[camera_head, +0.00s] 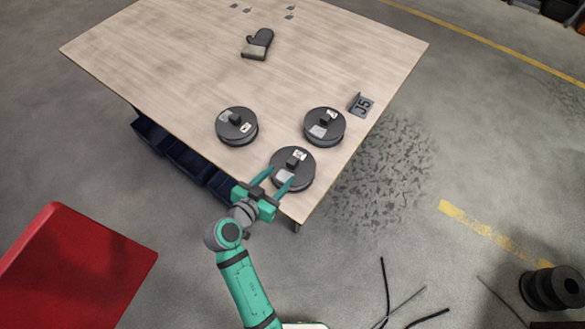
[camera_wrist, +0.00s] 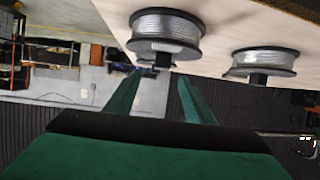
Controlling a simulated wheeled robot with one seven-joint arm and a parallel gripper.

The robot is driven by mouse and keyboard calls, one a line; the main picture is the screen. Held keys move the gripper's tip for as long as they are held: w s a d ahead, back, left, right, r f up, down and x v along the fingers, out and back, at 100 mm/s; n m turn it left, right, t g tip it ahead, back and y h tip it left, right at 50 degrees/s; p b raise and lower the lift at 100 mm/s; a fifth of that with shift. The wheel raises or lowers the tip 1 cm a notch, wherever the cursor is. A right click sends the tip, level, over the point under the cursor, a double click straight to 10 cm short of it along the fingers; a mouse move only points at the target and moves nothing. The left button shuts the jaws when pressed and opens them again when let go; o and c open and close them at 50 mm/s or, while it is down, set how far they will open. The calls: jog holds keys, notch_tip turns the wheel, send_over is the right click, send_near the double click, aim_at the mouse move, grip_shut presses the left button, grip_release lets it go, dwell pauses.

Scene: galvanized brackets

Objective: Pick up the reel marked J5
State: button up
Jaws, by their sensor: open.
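Three dark reels with pale labels and a raised block on top lie flat near the table's front corner: a left reel (camera_head: 237,122), a right reel (camera_head: 324,123) and a front reel (camera_head: 304,168). A small grey sign reading J5 (camera_head: 361,106) stands at the table edge, closest to the right reel. The reel labels are too small to read. My gripper (camera_head: 282,176) is open and empty, its fingers over or beside the front reel's near side; contact cannot be told. The wrist view shows one reel (camera_wrist: 166,35) close beyond the open fingers and another reel (camera_wrist: 264,64) to the right.
The wooden table (camera_head: 180,60) also holds a dark mitt (camera_head: 258,43) and several small pieces at the far edge. Blue bins (camera_head: 185,158) sit under its left side. A red surface (camera_head: 75,270) is at lower left. Black spools (camera_head: 552,288) and thin rods lie on the floor at lower right.

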aim_at(291, 162)
jog(key=x, duration=0.4)
jog(key=shift+w+d+f, duration=0.1)
jog(key=shift+w+d, duration=0.05)
jog(key=shift+x, duration=2.8)
jog(key=shift+w, duration=0.15)
jog(key=shift+c, duration=0.5)
grip_shut()
jog(key=shift+a, duration=0.25)
